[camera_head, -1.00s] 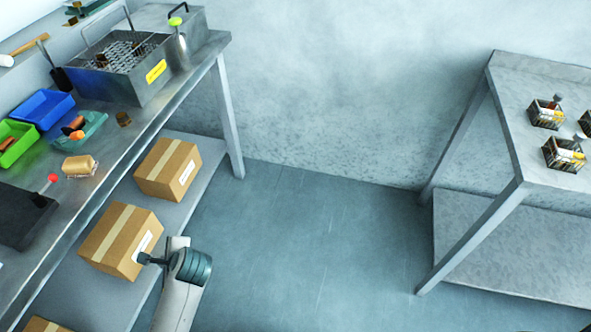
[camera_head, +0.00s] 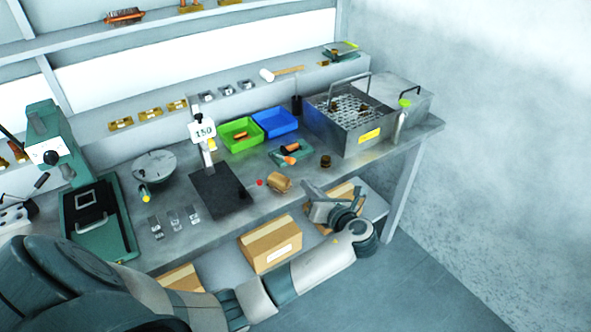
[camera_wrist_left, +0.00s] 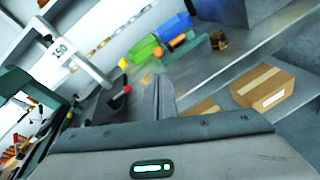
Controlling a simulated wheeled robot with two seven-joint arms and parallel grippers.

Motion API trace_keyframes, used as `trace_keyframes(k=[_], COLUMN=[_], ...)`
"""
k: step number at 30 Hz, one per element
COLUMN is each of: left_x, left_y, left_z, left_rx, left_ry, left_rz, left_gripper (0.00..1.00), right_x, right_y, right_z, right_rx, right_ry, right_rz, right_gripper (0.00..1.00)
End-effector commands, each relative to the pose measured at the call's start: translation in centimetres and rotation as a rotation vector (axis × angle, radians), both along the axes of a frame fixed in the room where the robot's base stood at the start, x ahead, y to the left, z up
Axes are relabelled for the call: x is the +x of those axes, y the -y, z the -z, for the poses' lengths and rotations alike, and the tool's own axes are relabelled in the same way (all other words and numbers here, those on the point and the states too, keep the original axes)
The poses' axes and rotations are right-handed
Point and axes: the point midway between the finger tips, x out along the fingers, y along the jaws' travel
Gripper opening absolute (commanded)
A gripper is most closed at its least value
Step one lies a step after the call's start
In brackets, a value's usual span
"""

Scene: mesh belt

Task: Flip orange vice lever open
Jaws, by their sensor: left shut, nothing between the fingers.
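I cannot tell how the lever is set. The fixture also shows in the left wrist view (camera_wrist_left: 186,41), beyond my fingers. My left gripper (camera_head: 312,192) is shut and empty near the bench's front edge, apart from the fixture and nearer to me. Its fingers also show in the left wrist view (camera_wrist_left: 163,95). My right gripper is not in view.
A tan roll-like object (camera_head: 280,183) and a dark plate stand (camera_head: 222,192) lie left of my gripper. Green (camera_head: 239,134) and blue (camera_head: 276,121) bins stand behind. A metal basket tank (camera_head: 350,140) stands right. Cardboard boxes (camera_head: 270,246) sit on the lower shelf.

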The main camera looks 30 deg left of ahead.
Motion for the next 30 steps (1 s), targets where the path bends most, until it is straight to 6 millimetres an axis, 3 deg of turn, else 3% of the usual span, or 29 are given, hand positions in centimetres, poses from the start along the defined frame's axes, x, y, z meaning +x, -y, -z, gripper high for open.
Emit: trace_keyframes(k=[14, 30], left_x=[0.4, 3.8], left_y=[-0.8, -7.0], left_z=[0.2, 1.7], left_rx=[-0.002, -0.002], left_ry=[0.000, 0.000], left_rz=[0.000, -0.001], left_gripper=[0.00, 0.00], right_x=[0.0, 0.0], right_y=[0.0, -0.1], right_z=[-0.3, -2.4], right_rx=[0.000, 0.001], right_ry=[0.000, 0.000], right_rz=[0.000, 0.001], right_gripper=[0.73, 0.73])
